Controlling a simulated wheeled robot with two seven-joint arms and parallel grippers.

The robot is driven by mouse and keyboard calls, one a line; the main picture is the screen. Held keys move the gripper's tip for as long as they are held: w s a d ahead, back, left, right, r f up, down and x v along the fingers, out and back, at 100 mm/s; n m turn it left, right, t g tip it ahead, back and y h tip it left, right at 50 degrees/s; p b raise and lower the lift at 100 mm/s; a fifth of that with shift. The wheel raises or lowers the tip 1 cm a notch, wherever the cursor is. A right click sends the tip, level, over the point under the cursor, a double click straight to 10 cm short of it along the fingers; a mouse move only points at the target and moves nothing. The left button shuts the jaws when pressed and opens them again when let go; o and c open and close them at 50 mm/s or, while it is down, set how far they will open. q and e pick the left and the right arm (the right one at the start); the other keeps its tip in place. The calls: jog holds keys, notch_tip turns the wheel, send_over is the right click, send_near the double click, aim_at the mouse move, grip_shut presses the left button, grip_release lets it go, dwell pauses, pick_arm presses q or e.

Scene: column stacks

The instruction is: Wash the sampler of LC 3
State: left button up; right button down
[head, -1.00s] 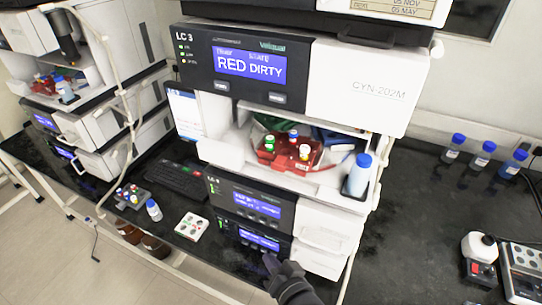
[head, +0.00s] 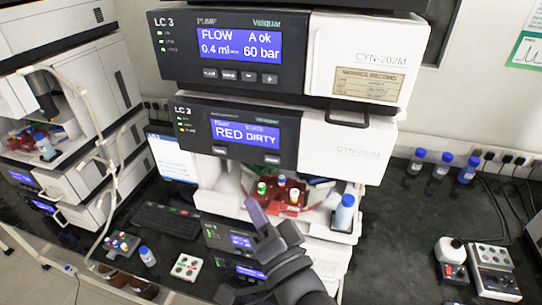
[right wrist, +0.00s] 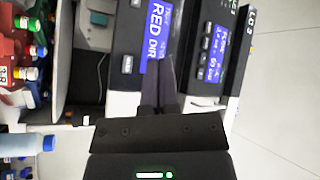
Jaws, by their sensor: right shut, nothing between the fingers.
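The LC 3 sampler (head: 340,150) is a white and black module. Its blue display (head: 243,132) reads RED DIRTY, and two small buttons sit below it. The display also shows sideways in the right wrist view (right wrist: 158,35). Below the panel the sampler is open, with a red rack (head: 291,208) of coloured-cap vials inside and a blue-capped bottle (head: 343,213) at its right. My right gripper (head: 252,205) is shut and empty, in front of the opening's left part and below the panel. In the right wrist view its fingers (right wrist: 160,68) point at the display side. My left gripper is out of view.
The LC 3 pump (head: 240,50) sits above, showing FLOW 0.4 and 60 bar. Another stack (head: 60,110) with tubing stands at left. Several blue-capped bottles (head: 441,166) stand at the back right. The dark bench (head: 400,240) is clear between them and the stack.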

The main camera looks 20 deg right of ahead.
aim_at(265, 156)
jog(key=shift+w, duration=0.1)
jog(key=w+d+b, duration=0.2)
jog(key=w+d, duration=0.3)
jog(key=w, duration=0.2)
jog(key=shift+w, duration=0.2)
dwell(2.0)
jog(key=shift+w+d, duration=0.2)
jog(key=shift+w+d, duration=0.2)
jog(key=shift+w, duration=0.15)
dwell(0.7)
jog(key=shift+s+a+p, duration=0.45)
jog(key=shift+s+p, duration=0.1)
jog(key=shift+s, duration=0.15)
